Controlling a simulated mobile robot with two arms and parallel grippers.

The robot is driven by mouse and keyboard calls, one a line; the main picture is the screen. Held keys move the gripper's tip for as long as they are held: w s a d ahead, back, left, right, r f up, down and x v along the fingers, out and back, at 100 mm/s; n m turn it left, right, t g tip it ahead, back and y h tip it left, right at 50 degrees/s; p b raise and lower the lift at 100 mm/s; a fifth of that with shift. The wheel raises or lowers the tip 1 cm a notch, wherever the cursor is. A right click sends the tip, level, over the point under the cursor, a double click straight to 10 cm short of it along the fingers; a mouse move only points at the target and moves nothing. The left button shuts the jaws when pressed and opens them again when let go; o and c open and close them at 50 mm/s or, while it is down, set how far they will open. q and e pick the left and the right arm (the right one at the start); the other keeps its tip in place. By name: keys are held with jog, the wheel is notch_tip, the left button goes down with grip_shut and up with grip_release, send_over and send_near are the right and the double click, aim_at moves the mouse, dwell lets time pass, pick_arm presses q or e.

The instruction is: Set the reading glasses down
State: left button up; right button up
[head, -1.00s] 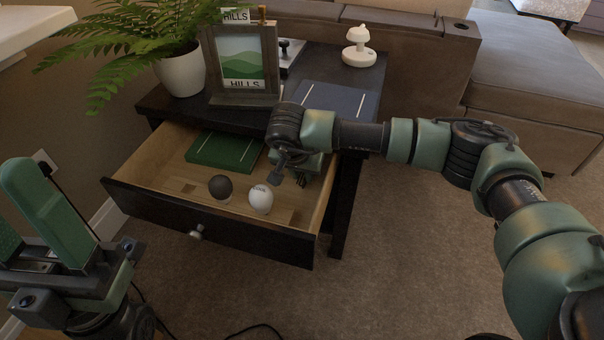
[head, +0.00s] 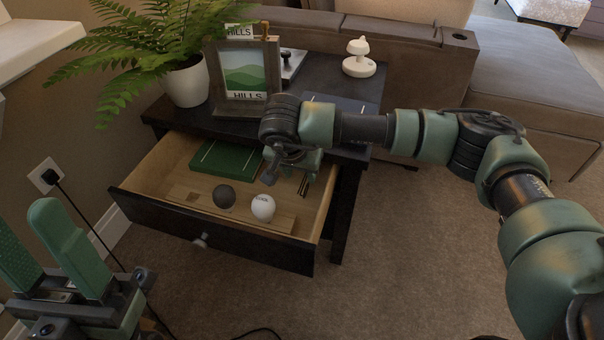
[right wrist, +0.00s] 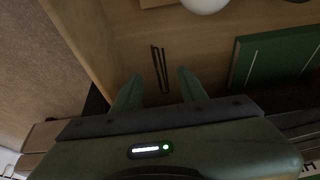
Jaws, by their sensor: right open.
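The reading glasses (right wrist: 160,69) show as a thin, dark, folded shape on the drawer floor, between my right gripper's fingers in the right wrist view. In the head view they are a small dark shape (head: 304,185) at the drawer's right side, just beside the gripper. My right gripper (head: 286,172) reaches into the open drawer (head: 215,232) from above. Its two fingers (right wrist: 158,82) are spread apart, with the glasses lying loose between or just beyond them. My left gripper (head: 27,228) is at the lower left, fingers apart and empty.
In the drawer are a green book (head: 226,160), a dark ball (head: 224,196) and a white ball (head: 263,208). The tabletop holds a potted fern (head: 186,82), a picture frame (head: 246,75), a dark blue book (head: 340,104) and a white lamp (head: 359,66).

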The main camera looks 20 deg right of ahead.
jog(key=p+v, duration=0.1)
jog(key=v, duration=0.3)
jog(key=shift+s+a+r, duration=0.1)
jog(key=shift+r, duration=0.25)
dwell(1.0)
